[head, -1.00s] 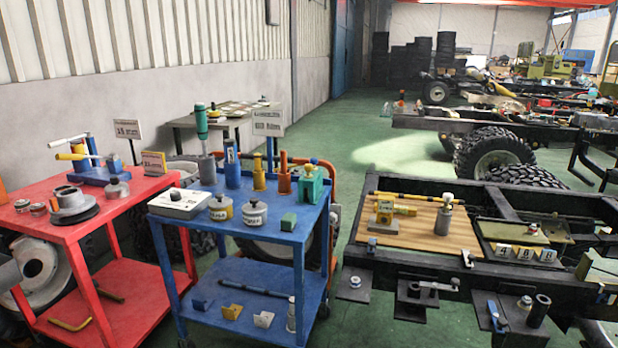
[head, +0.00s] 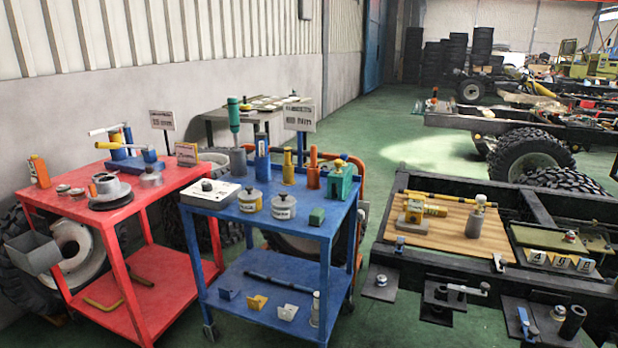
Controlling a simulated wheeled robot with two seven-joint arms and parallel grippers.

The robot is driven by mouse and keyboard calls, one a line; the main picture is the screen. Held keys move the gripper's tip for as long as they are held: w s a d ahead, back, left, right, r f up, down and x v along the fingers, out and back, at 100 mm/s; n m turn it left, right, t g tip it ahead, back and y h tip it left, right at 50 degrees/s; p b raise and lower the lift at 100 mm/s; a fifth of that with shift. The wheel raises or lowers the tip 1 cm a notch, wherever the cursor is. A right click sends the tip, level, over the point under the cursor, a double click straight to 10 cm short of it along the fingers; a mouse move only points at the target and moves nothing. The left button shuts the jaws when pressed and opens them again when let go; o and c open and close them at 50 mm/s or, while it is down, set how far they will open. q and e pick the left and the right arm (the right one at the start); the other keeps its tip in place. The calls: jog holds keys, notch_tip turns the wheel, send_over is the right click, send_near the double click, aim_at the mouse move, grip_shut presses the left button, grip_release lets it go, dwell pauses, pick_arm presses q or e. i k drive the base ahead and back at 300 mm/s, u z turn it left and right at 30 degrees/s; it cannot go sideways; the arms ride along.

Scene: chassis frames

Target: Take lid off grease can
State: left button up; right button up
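Two small silvery cans with knobbed lids stand on the top of the blue cart. The left can (head: 250,200) has a yellowish label, and the right can (head: 283,205) has a pale label. The print is too small to read, so I cannot tell which is the grease can. Both lids appear seated on top. Neither of my grippers shows in the head view.
The blue cart (head: 325,229) also holds a white box (head: 210,192), a green block (head: 317,216) and several upright tools. A red cart (head: 110,215) stands to its left. A black chassis frame (head: 420,262) with a wooden board stands at right.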

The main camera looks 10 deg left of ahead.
aim_at(249, 194)
jog(key=u, duration=1.75)
jog(key=i, duration=2.45)
jog(key=z, duration=1.35)
